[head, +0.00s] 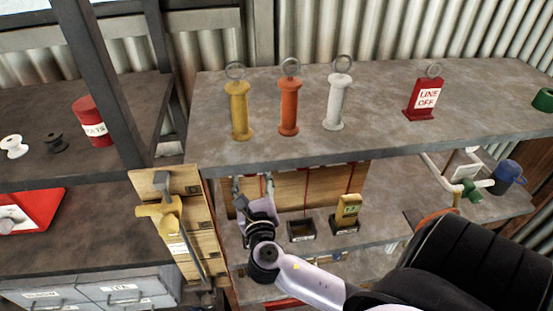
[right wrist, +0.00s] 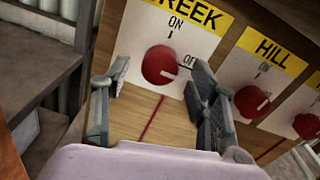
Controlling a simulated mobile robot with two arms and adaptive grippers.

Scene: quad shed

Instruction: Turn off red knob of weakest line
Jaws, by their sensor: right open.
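A wooden panel (head: 322,188) stands under the shelf, with red lines running down it. In the right wrist view it carries a red knob (right wrist: 158,66) under a partly cut-off yellow label ending in "REEK". Its white mark points right and slightly down, toward the partly hidden "OFF". To its right are a red knob (right wrist: 250,101) labelled "HILL" and a third red knob (right wrist: 306,126) at the picture's edge. My right gripper (right wrist: 159,78) is open, its fingers on either side of the first knob; I cannot tell whether they touch it. It shows in the head view (head: 254,188).
A yellow meter (head: 347,211) stands in a dark holder beside an empty-looking holder (head: 301,230). The shelf (head: 380,112) above holds yellow (head: 238,112), orange (head: 289,108) and white (head: 336,104) ringed cylinders and a red "LINE OFF" tag (head: 422,99). A wooden board with a yellow handle (head: 160,210) stands left.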

